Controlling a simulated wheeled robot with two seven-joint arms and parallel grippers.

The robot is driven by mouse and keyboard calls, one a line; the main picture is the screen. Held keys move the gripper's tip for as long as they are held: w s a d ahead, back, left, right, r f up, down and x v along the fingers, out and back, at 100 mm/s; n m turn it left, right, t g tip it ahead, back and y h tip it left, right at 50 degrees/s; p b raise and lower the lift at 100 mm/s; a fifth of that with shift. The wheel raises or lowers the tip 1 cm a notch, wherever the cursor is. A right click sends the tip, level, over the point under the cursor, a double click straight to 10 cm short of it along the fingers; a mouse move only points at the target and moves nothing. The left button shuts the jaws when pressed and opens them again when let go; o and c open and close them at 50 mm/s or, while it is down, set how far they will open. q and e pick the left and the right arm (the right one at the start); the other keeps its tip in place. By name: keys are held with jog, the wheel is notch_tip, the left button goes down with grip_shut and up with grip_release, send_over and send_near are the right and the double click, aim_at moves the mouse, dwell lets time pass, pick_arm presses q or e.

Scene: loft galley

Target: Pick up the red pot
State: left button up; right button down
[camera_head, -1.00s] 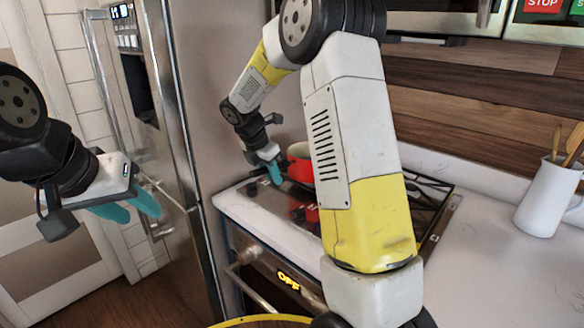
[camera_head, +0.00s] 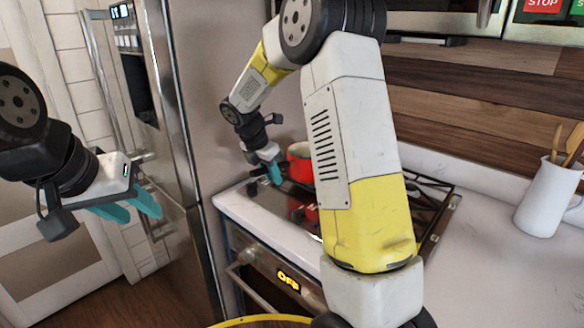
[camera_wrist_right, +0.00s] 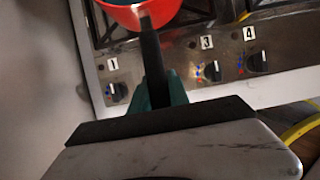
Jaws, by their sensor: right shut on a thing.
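The red pot (camera_head: 300,172) is at the back of the stove, partly hidden behind my right arm in the head view. My right gripper (camera_head: 273,172) is at its left side. In the right wrist view, the red pot (camera_wrist_right: 127,17) shows at the top edge, cut off, with a dark handle (camera_wrist_right: 152,50) running down between the teal fingers of my right gripper (camera_wrist_right: 160,95). The right gripper is shut on this handle. I cannot tell whether the pot's base touches the stove. My left gripper (camera_head: 130,209) is open and empty, in front of the fridge.
The stove (camera_head: 268,218) has black grates and numbered knobs. The steel fridge (camera_head: 172,120) stands to its left. A white jug (camera_head: 545,200) with wooden utensils stands on the counter (camera_head: 495,250) at right. The counter between stove and jug is clear.

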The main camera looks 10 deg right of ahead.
jog(key=shift+w+r, duration=0.1)
jog(key=shift+r, duration=0.2)
